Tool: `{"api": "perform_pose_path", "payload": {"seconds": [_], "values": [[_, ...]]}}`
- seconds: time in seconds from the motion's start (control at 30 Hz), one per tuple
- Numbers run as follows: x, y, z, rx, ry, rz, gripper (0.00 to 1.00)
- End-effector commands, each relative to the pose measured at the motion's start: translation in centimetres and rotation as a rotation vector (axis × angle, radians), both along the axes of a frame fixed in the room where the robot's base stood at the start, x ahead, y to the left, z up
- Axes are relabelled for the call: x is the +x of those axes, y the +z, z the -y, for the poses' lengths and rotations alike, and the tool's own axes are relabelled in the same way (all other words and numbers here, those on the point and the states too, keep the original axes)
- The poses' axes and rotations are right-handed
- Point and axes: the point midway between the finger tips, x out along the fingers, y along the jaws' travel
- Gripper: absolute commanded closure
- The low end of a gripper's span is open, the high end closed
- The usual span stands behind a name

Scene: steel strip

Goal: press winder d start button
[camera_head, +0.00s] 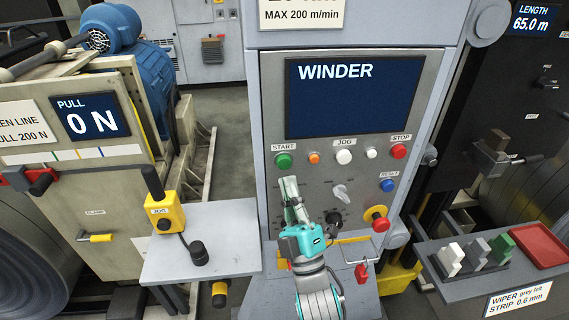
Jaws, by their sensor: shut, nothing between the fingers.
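The winder panel (350,65) stands upright in the middle, with a dark blue screen reading WINDER. The green START button (283,160) is at the left end of its button row, with its label above it. My gripper (289,181) is shut and empty. Its tip is just below the START button in the picture; I cannot tell whether it touches the panel. My arm comes up from the bottom middle and hides part of the lower panel. No letter D shows on the panel.
Beside START are an orange button (314,158), a white JOG button (344,157) and a red STOP button (398,152). A blue RESET button (388,186) and a red emergency stop (380,224) are lower right. A grey shelf (225,262) juts out at left.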

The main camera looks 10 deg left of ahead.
Motion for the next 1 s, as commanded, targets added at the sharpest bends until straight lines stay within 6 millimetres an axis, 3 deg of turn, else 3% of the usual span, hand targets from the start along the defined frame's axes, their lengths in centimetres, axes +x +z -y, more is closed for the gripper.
{"api": "perform_pose_path", "payload": {"seconds": [0.3, 1.0], "values": [[-2.1, 0.0, 0.6, 0.000, 0.000, 0.000, 1.00], [-2.1, 0.0, 0.6, 0.000, 0.000, 0.000, 1.00]]}}
